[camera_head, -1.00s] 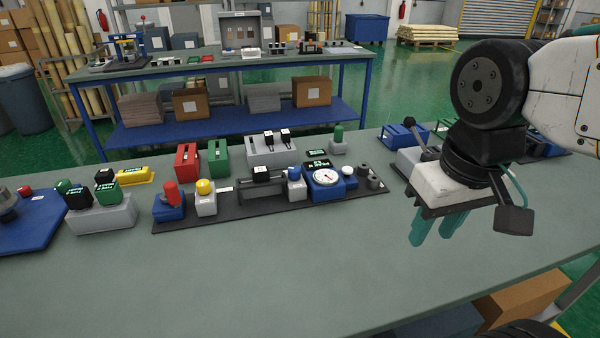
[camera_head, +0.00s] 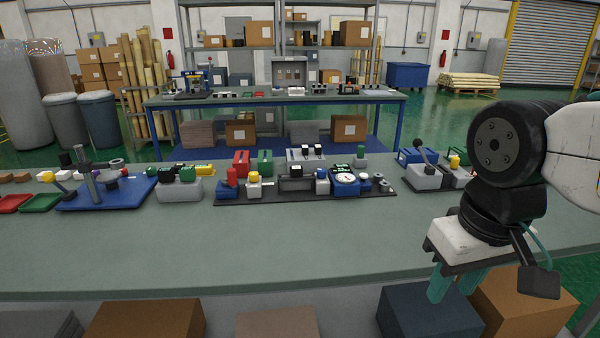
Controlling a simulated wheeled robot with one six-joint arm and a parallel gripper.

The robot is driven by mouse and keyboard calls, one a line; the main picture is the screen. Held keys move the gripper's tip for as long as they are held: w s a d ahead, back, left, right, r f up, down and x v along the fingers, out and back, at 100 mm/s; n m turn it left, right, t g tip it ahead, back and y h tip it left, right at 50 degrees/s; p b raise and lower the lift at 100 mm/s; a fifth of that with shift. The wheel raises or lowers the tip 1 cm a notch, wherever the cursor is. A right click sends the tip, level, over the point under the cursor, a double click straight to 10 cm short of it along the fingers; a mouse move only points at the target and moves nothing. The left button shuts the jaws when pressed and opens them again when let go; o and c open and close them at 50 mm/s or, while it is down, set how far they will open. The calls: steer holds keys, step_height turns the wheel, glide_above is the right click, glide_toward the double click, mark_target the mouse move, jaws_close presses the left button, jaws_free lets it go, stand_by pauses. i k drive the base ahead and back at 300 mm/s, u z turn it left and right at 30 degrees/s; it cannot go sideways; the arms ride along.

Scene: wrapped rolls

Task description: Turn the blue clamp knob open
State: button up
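A small blue knob (camera_head: 321,173) tops a pale block on the black base plate (camera_head: 290,197), which lies on the near bench. It looks like the clamp knob, but it is too small to tell how far it is turned. A round white gauge in a blue body (camera_head: 345,181) stands just right of it. My gripper (camera_head: 455,284) hangs at the right, in front of the bench's near edge, well apart from the knob. Its two teal fingers point down with a gap between them and nothing held.
The near bench (camera_head: 230,245) is clear along its front strip. A blue plate with a grey post (camera_head: 88,175) stands at the left, and a lever unit (camera_head: 424,172) at the right. Boxes (camera_head: 145,318) sit below the front edge. A second bench (camera_head: 290,98) stands behind.

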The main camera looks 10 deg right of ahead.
mark_target(321, 172)
steer(key=u, duration=0.5)
steer(key=i, duration=0.65)
steer(key=z, duration=0.7)
steer(key=i, duration=0.4)
steer(key=u, duration=0.05)
